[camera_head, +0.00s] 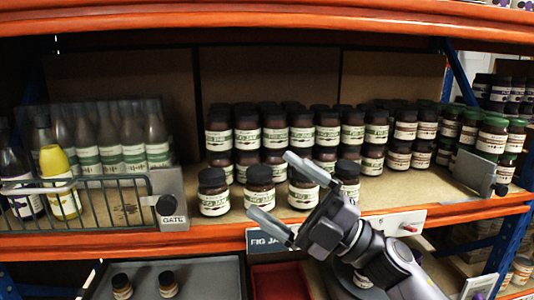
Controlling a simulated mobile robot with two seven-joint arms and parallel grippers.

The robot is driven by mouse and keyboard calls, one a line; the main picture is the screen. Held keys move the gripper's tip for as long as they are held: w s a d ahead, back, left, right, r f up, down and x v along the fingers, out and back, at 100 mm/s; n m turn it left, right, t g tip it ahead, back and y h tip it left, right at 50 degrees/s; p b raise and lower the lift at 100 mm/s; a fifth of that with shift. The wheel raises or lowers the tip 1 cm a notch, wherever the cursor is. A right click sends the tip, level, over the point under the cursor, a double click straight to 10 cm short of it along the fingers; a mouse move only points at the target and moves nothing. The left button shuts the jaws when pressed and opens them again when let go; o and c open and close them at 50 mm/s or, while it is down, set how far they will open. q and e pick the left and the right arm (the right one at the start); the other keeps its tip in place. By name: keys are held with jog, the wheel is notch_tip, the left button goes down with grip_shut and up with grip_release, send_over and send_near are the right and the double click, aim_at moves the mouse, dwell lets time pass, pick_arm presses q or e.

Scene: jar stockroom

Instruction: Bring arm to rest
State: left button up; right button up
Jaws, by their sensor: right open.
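My right gripper (287,196) is open in the head view, its two grey fingers spread in front of the shelf edge. Its arm comes in from the lower right. Nothing is held between the fingers. Fig jam jars stand on the shelf behind it. One front jar (260,185) shows between the fingers, and another jar (302,190) is partly covered by the upper finger. I cannot tell whether the fingers touch any jar. My left gripper is not in view.
A wire gate (75,203) fronts several bottles (108,140) at left. The orange shelf edge (120,243) runs across the view. A grey plate (474,172) stands at right. Below are a grey tray (205,275) with two small jars and a red bin (280,282).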

jog(key=s+d+f+m+t+h, duration=0.1)
jog(key=d+f+m+t+h, duration=0.6)
jog(key=f+m, duration=0.5)
jog(key=s+d+f+m+t+h, duration=0.1)
jog(key=d+f+m+t+h, duration=0.25)
jog(key=f+m+h, duration=0.85)
jog(key=s+d+f+m+g, duration=0.2)
jog(key=s+d+f+g, duration=0.1)
jog(key=s+f, duration=0.5)
jog(key=s+d+f+m+g+h, duration=0.1)
jog(key=s+d+f+g, duration=0.3)
jog(key=s+f, duration=0.5)
notch_tip(320, 180, down, 4)
jog(key=shift+s+d+f+m, duration=0.1)
jog(key=shift+s+d+m, duration=0.2)
jog(key=shift+m, duration=0.1)
